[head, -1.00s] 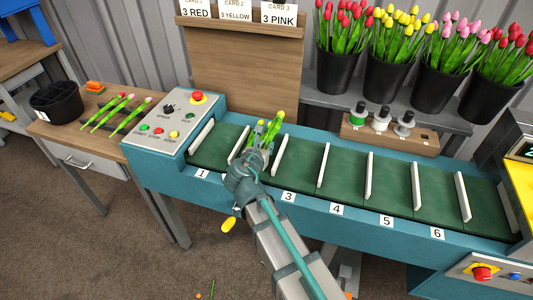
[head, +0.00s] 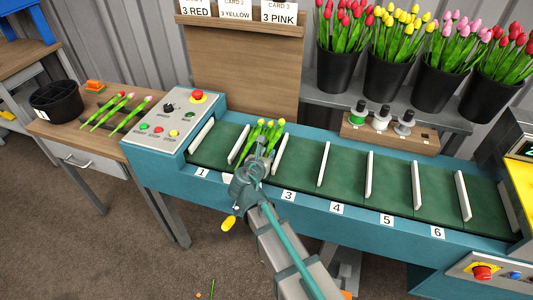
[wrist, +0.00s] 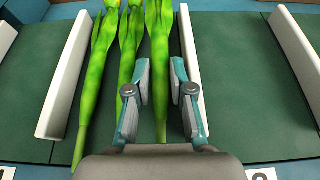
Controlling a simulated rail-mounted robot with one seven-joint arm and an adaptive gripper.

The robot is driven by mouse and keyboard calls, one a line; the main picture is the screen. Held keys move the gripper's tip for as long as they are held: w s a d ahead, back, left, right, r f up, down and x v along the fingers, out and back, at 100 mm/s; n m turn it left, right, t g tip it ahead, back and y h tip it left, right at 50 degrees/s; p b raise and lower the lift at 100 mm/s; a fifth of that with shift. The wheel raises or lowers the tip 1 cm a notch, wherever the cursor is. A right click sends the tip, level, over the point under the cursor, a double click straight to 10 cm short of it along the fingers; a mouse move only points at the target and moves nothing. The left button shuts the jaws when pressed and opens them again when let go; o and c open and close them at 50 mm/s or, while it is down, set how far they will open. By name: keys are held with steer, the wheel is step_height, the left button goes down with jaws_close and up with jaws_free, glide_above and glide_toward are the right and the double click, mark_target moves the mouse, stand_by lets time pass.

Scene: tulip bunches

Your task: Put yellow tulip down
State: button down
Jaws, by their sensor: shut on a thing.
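My gripper (head: 261,160) is over the second compartment of the green conveyor (head: 343,175), between two white dividers. In the wrist view, its fingers (wrist: 161,72) are closed around the green stem of a yellow tulip (wrist: 160,45). This tulip lies along the right divider (wrist: 190,75), low in the compartment; whether it touches the belt I cannot tell. Two more tulips lie in the same compartment to its left, a middle one (wrist: 127,60) and a left one (wrist: 96,75). The yellow heads show in the head view (head: 270,122).
The other visible compartments are empty. A control panel (head: 180,120) is at the conveyor's left end. Several pink-tipped tulips lie on the wooden side table (head: 62,137) beside a black container (head: 57,104). Black buckets of tulips (head: 400,85) stand on the back shelf.

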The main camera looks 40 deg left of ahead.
steer(key=shift+f, duration=0.2)
steer(key=c, duration=1.3)
jaws_free()
steer(key=shift+r, duration=0.2)
steer(key=v, duration=1.2)
steer(key=shift+r+b, duration=0.3)
steer(key=shift+r, duration=0.05)
